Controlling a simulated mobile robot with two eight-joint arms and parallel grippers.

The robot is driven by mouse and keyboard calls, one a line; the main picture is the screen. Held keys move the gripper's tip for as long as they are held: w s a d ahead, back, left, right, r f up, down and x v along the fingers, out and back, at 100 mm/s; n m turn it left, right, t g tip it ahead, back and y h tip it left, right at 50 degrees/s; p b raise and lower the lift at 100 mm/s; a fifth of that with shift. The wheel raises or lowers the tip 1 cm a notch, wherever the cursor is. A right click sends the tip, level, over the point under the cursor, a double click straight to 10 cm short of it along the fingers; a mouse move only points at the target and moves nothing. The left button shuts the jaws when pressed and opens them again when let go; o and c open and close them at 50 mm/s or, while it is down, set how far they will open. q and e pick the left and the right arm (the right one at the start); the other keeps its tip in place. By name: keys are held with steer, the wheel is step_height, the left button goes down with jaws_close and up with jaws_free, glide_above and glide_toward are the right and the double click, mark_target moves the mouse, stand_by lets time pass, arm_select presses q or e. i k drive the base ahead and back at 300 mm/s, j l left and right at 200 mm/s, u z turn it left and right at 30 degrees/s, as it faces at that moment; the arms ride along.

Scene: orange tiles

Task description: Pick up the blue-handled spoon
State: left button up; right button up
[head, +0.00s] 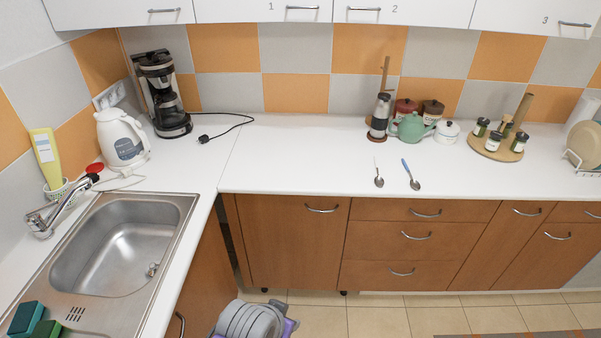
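The blue-handled spoon (411,175) lies flat on the white countertop (300,165), near its front edge. Its blue handle points to the back and its metal bowl is toward the front. A second spoon (378,174) with a pale handle lies just left of it, apart from it and also bowl to the front. Neither of my grippers shows in the head view. Nothing touches or covers the blue-handled spoon.
Behind the spoons stand a coffee grinder (380,118), a green teapot (411,127) and a white lidded pot (447,132). A round wooden spice stand (497,146) is to the right. The counter left of the spoons is clear. A sink (115,250) is at left.

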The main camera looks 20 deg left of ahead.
mark_target(414, 184)
steer(key=u, duration=4.4)
steer(key=z, duration=4.4)
steer(key=i+j+z, duration=0.15)
steer(key=i, duration=0.3)
steer(key=i+j+z, duration=0.1)
steer(key=i+j, duration=0.25)
